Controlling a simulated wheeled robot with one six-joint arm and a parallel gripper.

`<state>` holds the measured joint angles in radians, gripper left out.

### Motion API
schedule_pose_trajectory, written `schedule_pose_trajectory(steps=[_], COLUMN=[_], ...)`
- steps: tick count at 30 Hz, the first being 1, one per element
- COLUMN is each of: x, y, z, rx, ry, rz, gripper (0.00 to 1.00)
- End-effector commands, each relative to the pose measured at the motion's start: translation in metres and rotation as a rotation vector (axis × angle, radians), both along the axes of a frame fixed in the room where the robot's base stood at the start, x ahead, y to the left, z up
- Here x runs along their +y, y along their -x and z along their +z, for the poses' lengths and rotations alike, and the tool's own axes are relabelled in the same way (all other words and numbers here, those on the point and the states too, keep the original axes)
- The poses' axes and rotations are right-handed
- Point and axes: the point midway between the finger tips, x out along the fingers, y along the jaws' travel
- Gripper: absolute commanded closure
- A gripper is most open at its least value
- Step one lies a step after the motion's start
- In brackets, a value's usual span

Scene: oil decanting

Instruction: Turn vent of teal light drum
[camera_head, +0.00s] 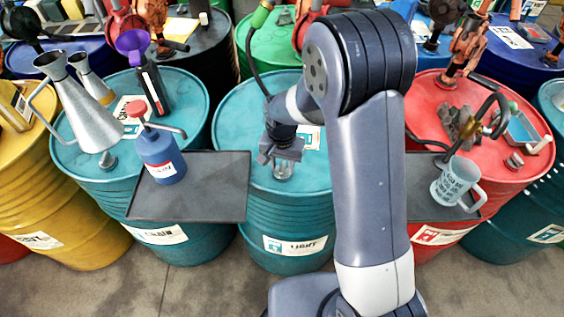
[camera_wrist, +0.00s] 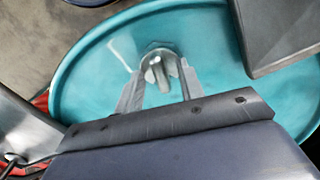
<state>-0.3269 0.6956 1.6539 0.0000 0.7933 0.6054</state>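The teal light drum (camera_head: 318,215) stands in the middle of the head view, with a white "LIGHT" label on its side. Its top (camera_wrist: 90,75) fills most of the wrist view. The vent (camera_head: 283,172) is a small metal fitting near the front of the top. In the wrist view the vent (camera_wrist: 158,72) has an upright piece on a round base. My gripper (camera_head: 282,157) is directly over it, pointing down. In the wrist view my gripper's fingers (camera_wrist: 159,80) stand on either side of the vent, with gaps showing, so it looks open. Contact cannot be judged.
A dark tray (camera_head: 215,190) with a blue red-capped can (camera_head: 160,155) is left of the vent. Another dark tray (camera_head: 420,205) with a mug (camera_head: 457,183) is at right. A tall metal jug (camera_head: 85,110) stands on the left teal drum. A red drum (camera_head: 490,190) is right.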

Motion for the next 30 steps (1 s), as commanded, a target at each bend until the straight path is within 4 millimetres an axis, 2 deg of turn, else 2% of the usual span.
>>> schedule_pose_trajectory(steps=[8,22,30], x=[0.0001,0.0001,0.0001], y=[-0.0002,-0.0003,-0.0003], z=[-0.0017,-0.0014,-0.0016], rx=[-0.001,-0.001,-0.001], ry=[-0.001,-0.001,-0.001], rz=[0.0,0.0,0.008], gripper=[0.64,1.0,1.0])
